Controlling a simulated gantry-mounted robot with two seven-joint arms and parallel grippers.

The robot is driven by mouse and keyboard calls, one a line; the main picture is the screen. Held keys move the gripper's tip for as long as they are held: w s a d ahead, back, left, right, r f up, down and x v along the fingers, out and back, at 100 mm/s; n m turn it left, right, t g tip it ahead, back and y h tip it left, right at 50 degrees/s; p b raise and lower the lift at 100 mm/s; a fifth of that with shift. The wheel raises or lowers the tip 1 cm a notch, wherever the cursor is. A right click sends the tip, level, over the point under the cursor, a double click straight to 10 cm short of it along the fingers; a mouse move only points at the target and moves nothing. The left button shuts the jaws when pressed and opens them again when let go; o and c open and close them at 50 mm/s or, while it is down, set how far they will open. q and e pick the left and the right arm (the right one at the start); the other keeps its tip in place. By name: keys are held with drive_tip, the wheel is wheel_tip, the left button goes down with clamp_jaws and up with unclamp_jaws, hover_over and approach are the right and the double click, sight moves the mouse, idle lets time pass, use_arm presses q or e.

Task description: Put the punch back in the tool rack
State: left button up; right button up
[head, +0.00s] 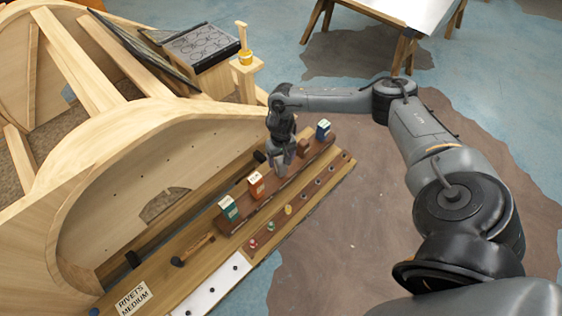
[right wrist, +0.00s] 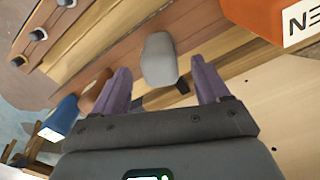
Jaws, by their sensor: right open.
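The tool rack (head: 317,183) is a wooden strip along the bench's front right edge, with a row of sockets and several coloured tool ends. Its dark-ringed sockets also show in the right wrist view (right wrist: 38,34). My right gripper (head: 281,170) points down over the brown shelf behind the rack, between an orange box and a brown box. In the right wrist view its purple fingers (right wrist: 163,86) are apart. A grey rounded piece (right wrist: 159,60) shows between and beyond them; I cannot tell whether it is the punch. No finger visibly touches it. My left gripper is out of view.
Orange (head: 256,185), teal (head: 228,208), brown (head: 304,147) and blue (head: 323,130) boxes stand along the shelf. A hammer (head: 197,248) lies near the RIVETS MEDIUM label (head: 132,298). The curved wooden bodyframe (head: 110,205) rises behind. Open floor lies right of the bench.

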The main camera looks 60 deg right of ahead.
wheel_tip(320, 180, up, 7)
drive_tip(key=shift+r+p, duration=0.2)
drive_tip(key=shift+p, duration=0.2)
drive_tip(key=shift+r, duration=0.7)
